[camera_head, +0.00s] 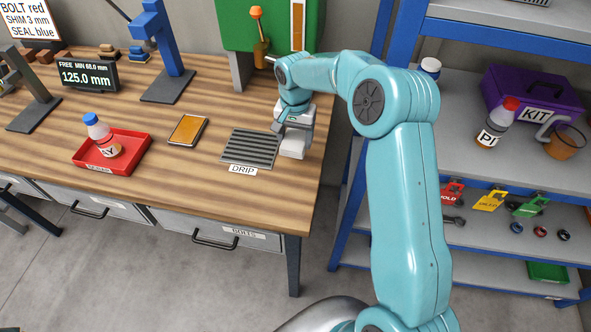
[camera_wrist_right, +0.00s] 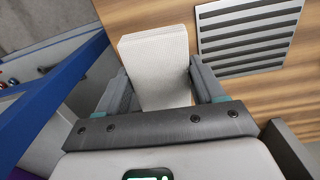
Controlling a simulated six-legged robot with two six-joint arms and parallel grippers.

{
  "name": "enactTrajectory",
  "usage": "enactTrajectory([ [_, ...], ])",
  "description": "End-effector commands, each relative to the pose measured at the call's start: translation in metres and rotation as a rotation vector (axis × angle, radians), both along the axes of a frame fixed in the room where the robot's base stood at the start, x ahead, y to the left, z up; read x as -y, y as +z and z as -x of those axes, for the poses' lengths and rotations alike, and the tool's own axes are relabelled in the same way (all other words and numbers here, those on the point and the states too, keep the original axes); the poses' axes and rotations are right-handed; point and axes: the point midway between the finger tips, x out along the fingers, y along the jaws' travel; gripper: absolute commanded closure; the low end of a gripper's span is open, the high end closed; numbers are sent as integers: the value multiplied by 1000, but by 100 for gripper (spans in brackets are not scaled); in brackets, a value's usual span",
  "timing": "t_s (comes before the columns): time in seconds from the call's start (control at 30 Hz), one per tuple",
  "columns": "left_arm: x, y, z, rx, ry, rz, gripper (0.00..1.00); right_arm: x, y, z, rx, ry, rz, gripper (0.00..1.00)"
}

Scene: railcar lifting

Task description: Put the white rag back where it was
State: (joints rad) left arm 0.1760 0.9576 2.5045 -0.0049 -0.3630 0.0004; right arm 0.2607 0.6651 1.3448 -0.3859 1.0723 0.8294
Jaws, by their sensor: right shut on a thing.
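My right gripper (camera_head: 292,127) is over the right end of the wooden bench, just right of the grey slotted DRIP grate (camera_head: 248,149). It is shut on the white rag (camera_head: 293,149), which hangs below the fingers. In the right wrist view the rag (camera_wrist_right: 156,65) is a pale, textured folded pad between the two dark fingers (camera_wrist_right: 163,85), beside the grate (camera_wrist_right: 248,40). I cannot tell whether the rag touches the bench top. My left gripper is not in view.
Left of the grate lie an orange-faced tablet (camera_head: 187,129) and a red tray (camera_head: 136,146) with a blue-capped bottle (camera_head: 100,132). A green machine (camera_head: 233,30) stands behind. The blue-framed shelf (camera_head: 350,215) stands right of the bench, across a gap.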

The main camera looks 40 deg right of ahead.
Motion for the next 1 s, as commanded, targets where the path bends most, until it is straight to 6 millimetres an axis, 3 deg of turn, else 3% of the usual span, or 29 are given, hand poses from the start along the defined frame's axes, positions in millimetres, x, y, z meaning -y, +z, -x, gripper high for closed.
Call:
enactTrajectory([
  [0.1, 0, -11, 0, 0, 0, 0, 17, -15, 24, 30, 11, -35, 2, 76],
  [0.3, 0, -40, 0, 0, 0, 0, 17, -54, 85, 70, 13, -6, 2, 76],
  [0.5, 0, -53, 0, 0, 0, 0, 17, -76, 123, 81, 5, 51, 1, 76],
  [0.57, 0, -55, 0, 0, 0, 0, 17, -79, 120, 81, 1, 59, 1, 76],
  [0.67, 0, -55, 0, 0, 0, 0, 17, -80, 99, 82, -5, 62, 0, 76],
  [1.0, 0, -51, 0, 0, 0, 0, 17, -79, 2, 82, -4, 62, 1, 76],
])
